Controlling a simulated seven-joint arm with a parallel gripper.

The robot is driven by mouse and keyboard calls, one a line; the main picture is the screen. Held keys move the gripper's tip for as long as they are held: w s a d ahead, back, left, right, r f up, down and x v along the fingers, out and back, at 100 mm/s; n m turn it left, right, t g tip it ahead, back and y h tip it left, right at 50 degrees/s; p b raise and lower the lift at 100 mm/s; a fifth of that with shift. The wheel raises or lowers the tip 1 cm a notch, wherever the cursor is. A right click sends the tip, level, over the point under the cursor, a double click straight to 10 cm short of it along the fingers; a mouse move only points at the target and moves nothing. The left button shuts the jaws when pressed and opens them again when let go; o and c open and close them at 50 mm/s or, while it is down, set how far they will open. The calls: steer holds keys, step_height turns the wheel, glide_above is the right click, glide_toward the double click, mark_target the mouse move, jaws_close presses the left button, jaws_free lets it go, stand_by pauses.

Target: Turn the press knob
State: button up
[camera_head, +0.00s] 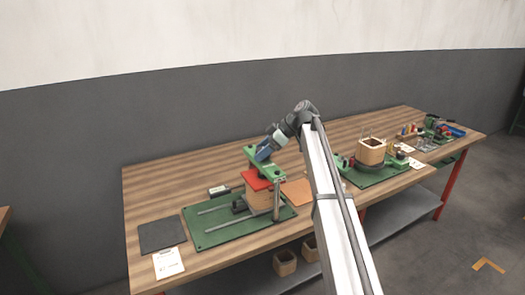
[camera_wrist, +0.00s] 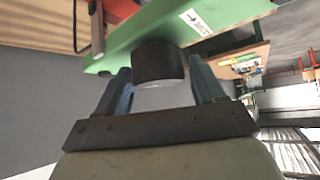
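The press stands on a green base plate (camera_head: 205,237), with a green top bar (camera_head: 272,171) above a red plate (camera_head: 257,181) and a tan wooden coil block (camera_head: 259,197). The press knob (camera_wrist: 158,62) is a short dark cylinder on the green bar (camera_wrist: 135,38), which has a white arrow label (camera_wrist: 195,21). My gripper (camera_head: 264,152) is at the top of the press; in the head view it hides the knob. In the wrist view its blue fingers (camera_wrist: 160,80) stand apart on either side of the knob. The knob sits between them; firm contact is not clear.
A second green fixture with a wooden coil frame (camera_head: 370,152) stands right of my arm. A dark mat (camera_head: 162,235) and white paper (camera_head: 168,263) lie at the left table end. Small tools (camera_head: 437,130) lie at the far right. More coil blocks (camera_head: 285,263) sit on the shelf below.

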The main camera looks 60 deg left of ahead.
steer(key=c, duration=0.7)
